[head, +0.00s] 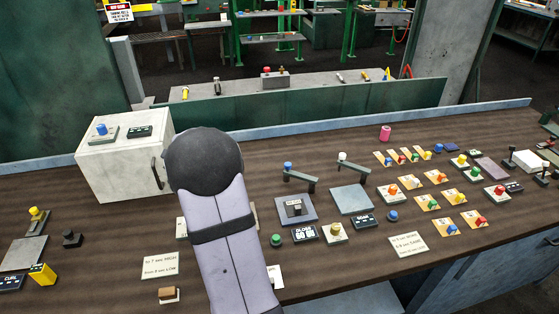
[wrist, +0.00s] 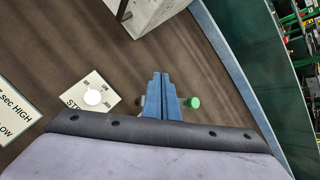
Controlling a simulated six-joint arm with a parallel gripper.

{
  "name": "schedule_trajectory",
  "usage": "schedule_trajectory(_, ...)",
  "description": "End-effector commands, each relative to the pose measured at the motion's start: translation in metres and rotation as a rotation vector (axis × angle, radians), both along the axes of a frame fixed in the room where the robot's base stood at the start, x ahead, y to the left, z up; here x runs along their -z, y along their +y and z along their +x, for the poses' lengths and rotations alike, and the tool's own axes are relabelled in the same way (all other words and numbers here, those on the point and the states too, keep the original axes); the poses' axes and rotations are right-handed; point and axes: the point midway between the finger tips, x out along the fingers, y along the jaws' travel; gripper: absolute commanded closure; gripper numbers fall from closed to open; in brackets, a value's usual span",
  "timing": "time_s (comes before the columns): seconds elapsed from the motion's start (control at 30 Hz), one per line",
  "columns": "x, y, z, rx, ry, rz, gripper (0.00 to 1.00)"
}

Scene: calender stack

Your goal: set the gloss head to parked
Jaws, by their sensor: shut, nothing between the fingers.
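In the wrist view my gripper (wrist: 162,76) has its blue fingers pressed together, empty, above the brown desk. A green knob (wrist: 193,102) shows just right of the fingers, and the fingers hide what it joins. In the head view my arm hides the gripper. A black label (head: 305,233), its text too small to read surely but perhaps GLOSS, lies right of my arm. Above it is a grey plate with a dark switch (head: 295,208); a green button (head: 276,240) is beside it. I cannot tell for certain which control is the gloss head.
A pale box (head: 123,170) stands left of my arm. Two levers, one blue-topped (head: 288,166) and one white-topped (head: 342,156), stand beyond the switch. Several coloured buttons crowd the right.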

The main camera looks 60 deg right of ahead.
Motion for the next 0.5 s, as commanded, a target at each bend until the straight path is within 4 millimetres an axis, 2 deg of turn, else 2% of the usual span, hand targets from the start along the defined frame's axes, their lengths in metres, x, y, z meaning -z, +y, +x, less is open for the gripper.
schedule_trajectory(0.03,-0.005,-0.018,-0.010,0.031,0.066,-0.055,1.00)
schedule_trajectory(0.1,-0.013,-0.041,-0.028,0.081,0.163,-0.125,1.00)
schedule_trajectory(0.2,-0.023,-0.067,-0.060,0.163,0.293,-0.208,1.00)
schedule_trajectory(0.3,-0.030,-0.083,-0.092,0.241,0.411,-0.266,1.00)
schedule_trajectory(0.4,-0.035,-0.091,-0.120,0.306,0.501,-0.299,1.00)
schedule_trajectory(0.5,-0.038,-0.094,-0.138,0.354,0.557,-0.312,1.00)
